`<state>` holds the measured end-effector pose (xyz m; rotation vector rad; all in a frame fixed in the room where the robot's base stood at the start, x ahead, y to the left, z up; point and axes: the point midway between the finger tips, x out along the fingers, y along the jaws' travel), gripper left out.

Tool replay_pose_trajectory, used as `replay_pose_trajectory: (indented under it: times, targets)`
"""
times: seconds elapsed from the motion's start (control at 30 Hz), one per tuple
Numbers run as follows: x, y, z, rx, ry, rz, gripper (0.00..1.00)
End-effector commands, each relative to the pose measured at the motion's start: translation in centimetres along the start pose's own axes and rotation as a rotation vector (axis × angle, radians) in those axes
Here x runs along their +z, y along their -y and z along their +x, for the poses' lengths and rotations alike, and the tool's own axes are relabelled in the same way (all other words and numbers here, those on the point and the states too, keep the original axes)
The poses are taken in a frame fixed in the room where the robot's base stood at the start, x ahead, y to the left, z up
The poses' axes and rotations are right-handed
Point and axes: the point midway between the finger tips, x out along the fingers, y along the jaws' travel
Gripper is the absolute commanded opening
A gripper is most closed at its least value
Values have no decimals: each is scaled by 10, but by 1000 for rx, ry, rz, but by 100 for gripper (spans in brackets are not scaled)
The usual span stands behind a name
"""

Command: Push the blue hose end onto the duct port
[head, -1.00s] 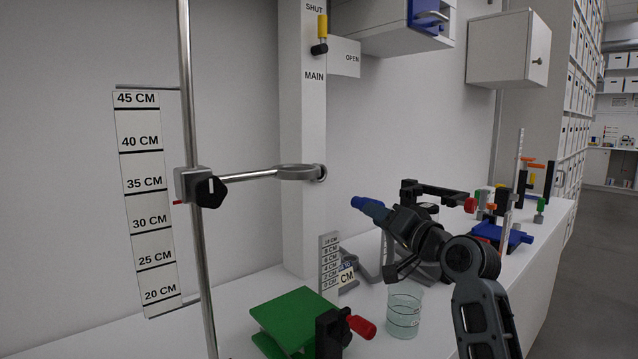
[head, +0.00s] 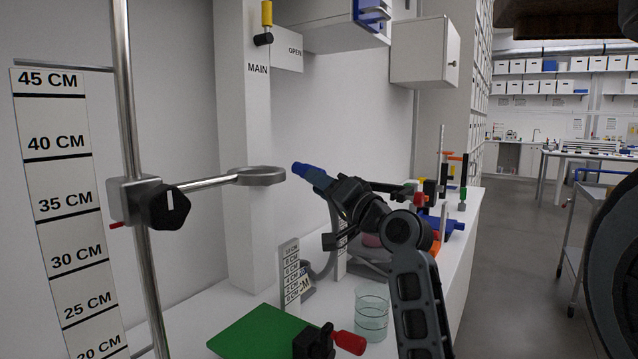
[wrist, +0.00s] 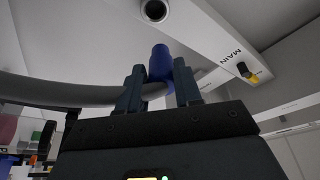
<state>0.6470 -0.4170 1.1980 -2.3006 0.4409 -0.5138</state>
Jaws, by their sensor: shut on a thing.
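My gripper (head: 337,189) is shut on the blue hose end (head: 307,172), whose tip points up and left in the head view. In the wrist view the blue hose end (wrist: 160,62) stands between my two fingers, and the grey hose (wrist: 60,92) runs off to the left. The duct port (wrist: 154,10) shows there as a round grey rim with a dark opening in a white surface. It lies beyond the hose tip, with a visible gap between them. In the head view I cannot make out the port near the metal ring.
A stand rod (head: 130,100) carries a metal ring (head: 262,176) just left of the hose tip in the head view. Below are a green platform (head: 255,335) with a red-handled knob (head: 346,341) and a glass beaker (head: 371,315). A blue stand sits farther back.

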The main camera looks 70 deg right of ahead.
Motion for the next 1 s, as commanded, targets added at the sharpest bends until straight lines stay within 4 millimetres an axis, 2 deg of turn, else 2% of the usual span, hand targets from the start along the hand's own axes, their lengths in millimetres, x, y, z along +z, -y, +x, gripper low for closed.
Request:
replay_pose_trajectory:
  times: [0.17, 0.33, 0.8, 1.0]
  targets:
    - [-1, 4, -10, 4, 122, 27, 0]
    - [7, 3, -17, 4, 234, 53, 0]
    - [22, 2, 23, 2, 227, 52, 0]
    - [26, 1, 33, 4, 227, 51, 0]
